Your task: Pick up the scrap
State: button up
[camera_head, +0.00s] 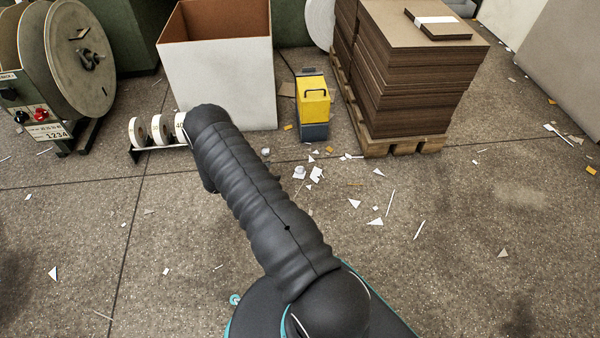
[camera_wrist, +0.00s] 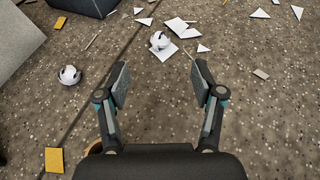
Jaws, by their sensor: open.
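Scrap lies loose on the speckled floor as several pieces, and I cannot tell which one is meant. In the wrist view, a crumpled white ball (camera_wrist: 159,40) sits by flat white scraps (camera_wrist: 176,25), ahead of my gripper (camera_wrist: 160,76). A second crumpled ball (camera_wrist: 69,75) lies to the left, and a yellow piece (camera_wrist: 54,160) lies at lower left. My gripper is open, with nothing between its fingers. In the head view, white scraps (camera_head: 316,174) lie right of my arm, which hides the gripper.
A large open white box (camera_head: 225,85), a yellow unit (camera_head: 313,103) and a pallet of stacked board (camera_head: 405,75) stand behind the scraps. White rolls on a rack (camera_head: 138,131) and a reel machine (camera_head: 80,60) stand at left. Floor at right is open, with scattered scraps.

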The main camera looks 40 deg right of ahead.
aim_at(297, 170)
jog(key=shift+d+f, duration=0.15)
jog(key=shift+f, duration=0.4)
jog(key=shift+s+d+f, duration=0.1)
jog(key=shift+d+f, duration=0.15)
jog(key=shift+d, duration=0.05)
jog(key=b+x, duration=0.1)
jog(key=x, duration=0.6)
jog(key=shift+d+f, duration=0.15)
jog(key=shift+d, duration=0.2)
jog(key=shift+d+f, duration=0.3)
jog(key=shift+f, duration=0.05)
jog(key=x, duration=0.4)
jog(key=shift+f+b, duration=0.35)
jog(key=shift+f, duration=0.1)
jog(key=c, duration=0.8)
